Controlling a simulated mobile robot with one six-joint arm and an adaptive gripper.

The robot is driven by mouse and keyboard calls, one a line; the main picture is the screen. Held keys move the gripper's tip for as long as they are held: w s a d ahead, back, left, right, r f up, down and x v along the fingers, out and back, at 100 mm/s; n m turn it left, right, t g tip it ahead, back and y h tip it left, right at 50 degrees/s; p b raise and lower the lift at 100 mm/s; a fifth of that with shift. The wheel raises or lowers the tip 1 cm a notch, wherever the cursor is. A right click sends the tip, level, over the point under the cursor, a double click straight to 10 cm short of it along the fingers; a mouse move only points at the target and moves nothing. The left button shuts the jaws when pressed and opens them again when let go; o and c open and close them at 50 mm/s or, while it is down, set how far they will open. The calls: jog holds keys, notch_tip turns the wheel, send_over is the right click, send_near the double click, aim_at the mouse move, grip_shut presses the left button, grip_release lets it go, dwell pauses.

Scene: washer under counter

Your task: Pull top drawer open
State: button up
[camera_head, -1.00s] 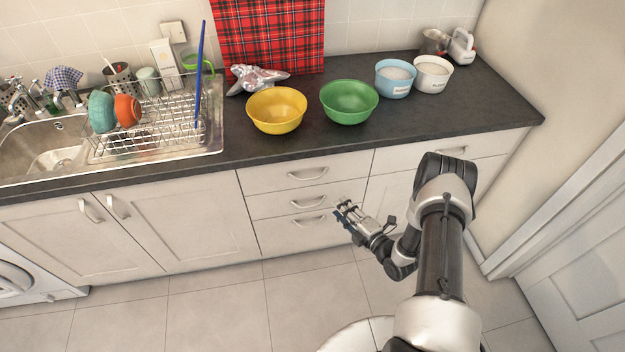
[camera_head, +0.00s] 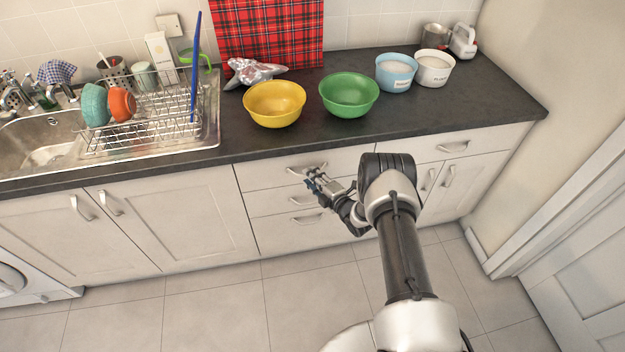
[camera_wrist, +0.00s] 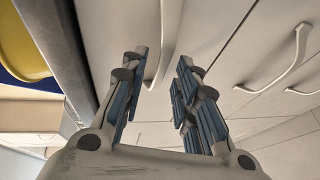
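The top drawer (camera_head: 262,175) is the upper white front in the middle stack of three, closed under the countertop. Its curved metal handle (camera_head: 300,169) is partly covered by my gripper (camera_head: 313,178), which is just in front of it. In the wrist view my gripper (camera_wrist: 163,62) is open, with blue-padded fingers apart. The top drawer's handle (camera_wrist: 170,35) shows between the fingertips, closer to the left finger. I cannot tell whether either finger touches it.
The second drawer's handle (camera_wrist: 292,65) is on the right in the wrist view. The dark countertop (camera_head: 240,135) overhangs the drawers and carries a yellow bowl (camera_head: 274,104) and a green bowl (camera_head: 348,95). The tiled floor (camera_head: 215,305) in front is clear.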

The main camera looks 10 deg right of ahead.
jog(key=shift+w, duration=0.2)
jog(key=shift+c, duration=0.2)
grip_shut()
dwell(0.5)
